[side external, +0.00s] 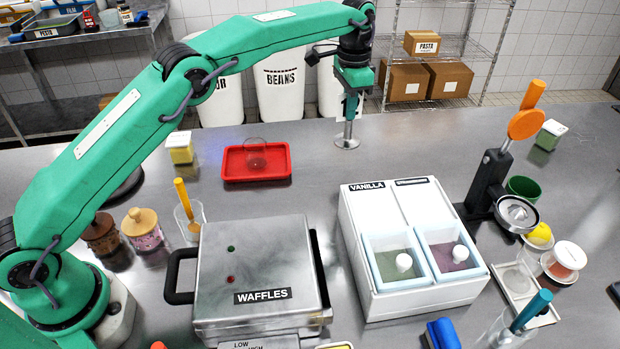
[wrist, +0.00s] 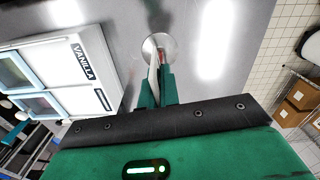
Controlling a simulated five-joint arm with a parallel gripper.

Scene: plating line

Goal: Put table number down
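The table number is a stand with a round metal base (side external: 347,142) and a pale card, partly hidden by my fingers in the side view. My gripper (side external: 350,112) points down at the far side of the steel counter and is shut on the upper part of the stand. In the wrist view, the two green fingers (wrist: 157,92) close on the pale card, with the round base (wrist: 158,44) beyond them. The stand looks upright, with its base at or very near the counter top. I cannot tell whether it touches.
A red tray (side external: 231,166) lies left of the stand. The white vanilla tub unit (side external: 350,215) stands nearer the camera, and the waffle iron (side external: 255,255) is front left. A black stand with an orange lever (side external: 484,185) is at right. The counter around the base is clear.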

